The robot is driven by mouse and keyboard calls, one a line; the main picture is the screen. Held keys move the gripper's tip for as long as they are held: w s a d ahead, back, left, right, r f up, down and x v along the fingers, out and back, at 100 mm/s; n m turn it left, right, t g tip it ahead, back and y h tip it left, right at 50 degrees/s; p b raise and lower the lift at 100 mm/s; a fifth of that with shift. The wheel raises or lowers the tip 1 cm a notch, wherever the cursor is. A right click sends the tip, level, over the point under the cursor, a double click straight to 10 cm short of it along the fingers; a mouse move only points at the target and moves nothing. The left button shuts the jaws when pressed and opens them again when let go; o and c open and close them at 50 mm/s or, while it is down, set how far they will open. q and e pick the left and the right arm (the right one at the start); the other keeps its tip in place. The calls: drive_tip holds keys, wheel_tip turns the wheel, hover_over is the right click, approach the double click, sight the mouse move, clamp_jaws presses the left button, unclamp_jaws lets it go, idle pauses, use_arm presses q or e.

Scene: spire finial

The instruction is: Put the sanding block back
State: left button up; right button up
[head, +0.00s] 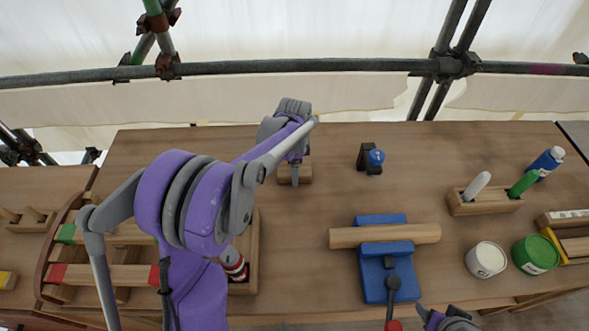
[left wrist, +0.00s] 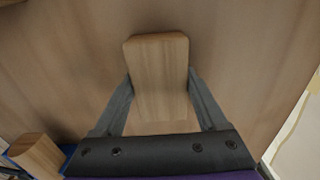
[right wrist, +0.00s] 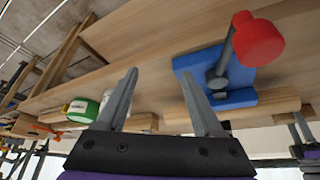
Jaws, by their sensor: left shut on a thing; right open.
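The sanding block, a plain wooden block (head: 304,175), is at the back middle of the workbench. My left gripper (head: 295,174) points down and is shut on it; in the left wrist view the block (left wrist: 158,75) sits between both fingers (left wrist: 160,95). I cannot tell whether the block touches the bench top or hangs just above it. My right gripper (head: 450,318) is low at the front edge, right of the vise. In the right wrist view its fingers (right wrist: 163,92) are apart with nothing between them.
A blue vise (head: 372,285) clamps a wooden cylinder (head: 345,237). A small black and blue tool (head: 370,158) stands behind it. A marker holder (head: 487,205), white can (head: 486,260) and green can (head: 535,254) are right. My left arm partly hides a wooden tray (head: 252,255).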

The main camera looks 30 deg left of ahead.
use_arm(q)
drive_tip(key=shift+f, duration=0.2)
drive_tip(key=o, duration=1.2)
drive_tip(key=shift+r, duration=0.1)
drive_tip(key=shift+o, duration=0.2)
drive_tip(key=shift+r, duration=0.1)
wheel_tip(320, 180, up, 12)
drive_tip(key=shift+p, duration=0.4)
